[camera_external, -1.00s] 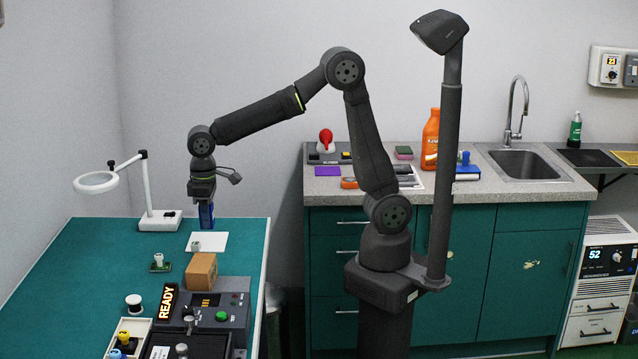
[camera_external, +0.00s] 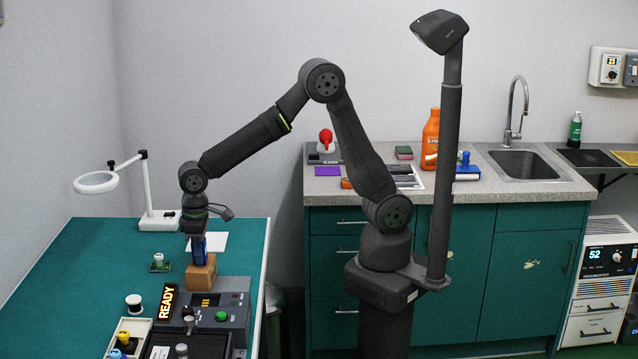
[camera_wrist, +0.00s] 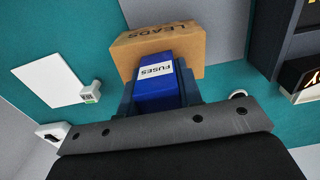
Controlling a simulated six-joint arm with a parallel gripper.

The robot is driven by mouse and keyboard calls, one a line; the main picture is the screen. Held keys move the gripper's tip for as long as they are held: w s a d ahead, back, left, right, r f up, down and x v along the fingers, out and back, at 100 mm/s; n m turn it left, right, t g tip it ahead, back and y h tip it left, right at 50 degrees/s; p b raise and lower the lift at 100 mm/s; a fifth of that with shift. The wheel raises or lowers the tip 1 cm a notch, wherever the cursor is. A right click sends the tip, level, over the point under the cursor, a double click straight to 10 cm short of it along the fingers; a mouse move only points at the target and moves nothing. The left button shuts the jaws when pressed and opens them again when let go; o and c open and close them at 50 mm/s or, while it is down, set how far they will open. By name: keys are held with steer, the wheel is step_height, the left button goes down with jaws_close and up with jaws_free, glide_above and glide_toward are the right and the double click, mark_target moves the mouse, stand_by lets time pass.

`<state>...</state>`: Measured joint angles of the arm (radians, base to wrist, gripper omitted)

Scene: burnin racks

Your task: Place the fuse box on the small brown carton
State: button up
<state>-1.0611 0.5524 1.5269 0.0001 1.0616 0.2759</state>
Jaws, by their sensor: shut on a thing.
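The fuse box is a small blue box (camera_wrist: 158,86) with a white label reading FUSES. My gripper (camera_external: 198,250) is shut on it and points straight down. The blue box also shows between the fingers in the external view (camera_external: 199,247). The small brown carton (camera_external: 201,275), marked LEADS in the wrist view (camera_wrist: 150,48), stands on the green bench directly below the fuse box. The box's lower end is at or just above the carton's top; I cannot tell whether they touch.
A dark test station with a lit READY sign (camera_external: 167,301) stands just in front of the carton. A magnifier lamp (camera_external: 160,219) stands at the back. The left of the bench is clear.

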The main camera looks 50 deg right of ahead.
steer(key=shift+f, duration=0.1)
steer(key=o, duration=1)
steer(key=shift+c, duration=0.2)
step_height(320, 180, up, 12)
steer(key=shift+r, duration=0.15)
step_height(320, 180, down, 12)
steer(key=shift+r, duration=1.7)
